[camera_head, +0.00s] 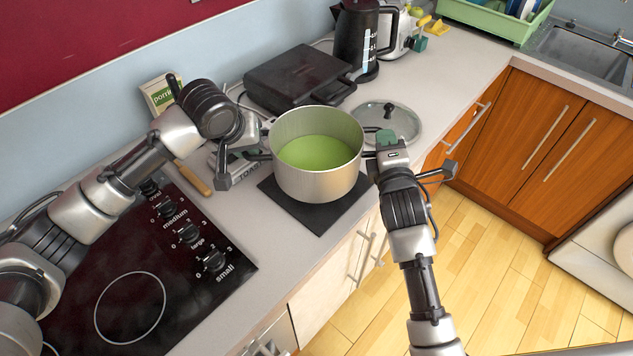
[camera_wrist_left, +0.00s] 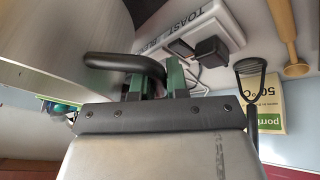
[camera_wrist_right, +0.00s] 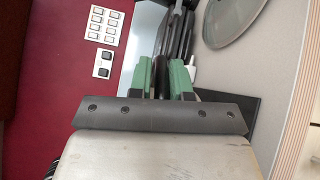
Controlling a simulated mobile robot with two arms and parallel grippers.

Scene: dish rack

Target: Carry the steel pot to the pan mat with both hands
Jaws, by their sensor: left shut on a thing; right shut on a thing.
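The steel pot (camera_head: 318,180) holds green liquid and is upright over the dark square pan mat (camera_head: 345,207) on the counter. The pot hides much of the mat, and I cannot tell whether it touches it. My left gripper (camera_head: 258,156) is shut on the pot's left handle, and the black handle (camera_wrist_left: 120,62) shows between its green fingertips in the left wrist view. My right gripper (camera_head: 372,153) is at the pot's right side, shut on the other handle. In the right wrist view a dark handle (camera_wrist_right: 162,65) lies between the green fingertips (camera_wrist_right: 161,78).
A glass lid (camera_head: 395,122) lies right of the pot. A black grill (camera_head: 298,78) and a kettle (camera_head: 358,40) stand behind. The hob (camera_head: 130,290) is at the left, with a wooden utensil (camera_head: 193,178) beside it. The counter's front edge is close to the mat.

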